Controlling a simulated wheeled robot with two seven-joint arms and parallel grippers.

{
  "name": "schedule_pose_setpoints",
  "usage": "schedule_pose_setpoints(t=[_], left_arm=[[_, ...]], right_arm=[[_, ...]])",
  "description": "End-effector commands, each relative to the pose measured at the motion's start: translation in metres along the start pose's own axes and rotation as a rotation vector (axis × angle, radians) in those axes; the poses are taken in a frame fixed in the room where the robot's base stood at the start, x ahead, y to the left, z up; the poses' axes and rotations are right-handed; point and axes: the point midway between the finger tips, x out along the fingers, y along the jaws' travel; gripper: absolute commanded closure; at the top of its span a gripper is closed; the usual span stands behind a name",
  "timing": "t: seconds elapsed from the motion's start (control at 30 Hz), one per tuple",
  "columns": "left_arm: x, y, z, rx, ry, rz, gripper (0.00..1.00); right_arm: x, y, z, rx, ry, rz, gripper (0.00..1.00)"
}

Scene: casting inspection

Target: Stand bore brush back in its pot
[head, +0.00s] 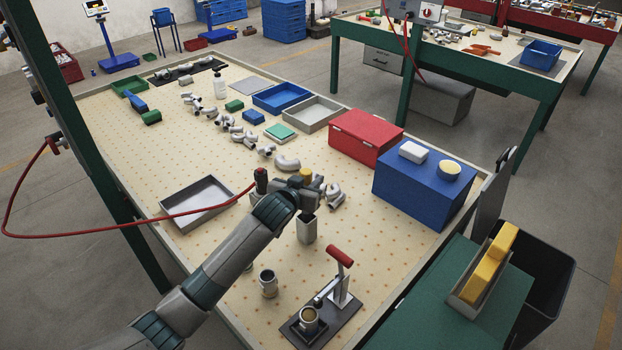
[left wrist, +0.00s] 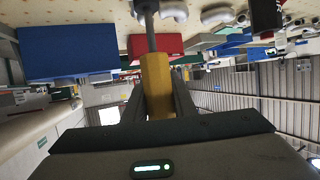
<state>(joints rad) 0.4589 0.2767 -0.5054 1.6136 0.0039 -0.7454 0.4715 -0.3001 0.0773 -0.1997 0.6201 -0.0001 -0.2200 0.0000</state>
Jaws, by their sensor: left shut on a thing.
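My left gripper (head: 314,187) is shut on the bore brush, with its fingers on both sides of the yellow handle. The yellow handle (left wrist: 157,85) fills the gap between the fingers in the left wrist view, and a grey shaft (left wrist: 149,32) runs from it towards the table. In the head view, the handle's yellow top (head: 305,173) shows above the fingers. A grey upright pot (head: 307,231) stands on the table just below the gripper. The brush's lower end is hidden in the head view, so I cannot tell whether it is inside the pot. My right gripper is not in view.
A metal cup (head: 268,284) and a red-handled press (head: 340,289) stand nearer the front. A grey tray (head: 198,204) lies left, and a black and red tool (head: 261,182) on a red hose is behind my arm. Pipe elbows (head: 287,163) lie just behind the gripper.

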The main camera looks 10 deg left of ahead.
Motion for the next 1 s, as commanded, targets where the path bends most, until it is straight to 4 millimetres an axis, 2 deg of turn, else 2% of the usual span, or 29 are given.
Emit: schedule_pose_setpoints(t=[0.8, 1.0], left_arm=[[0.012, 0.0, 0.033, -0.001, 0.0, 0.0, 1.0], [0.013, 0.0, 0.035, 0.0, 0.0, 0.0, 1.0]], right_arm=[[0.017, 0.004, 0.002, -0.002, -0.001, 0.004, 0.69], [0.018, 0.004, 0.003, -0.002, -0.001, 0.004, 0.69]])
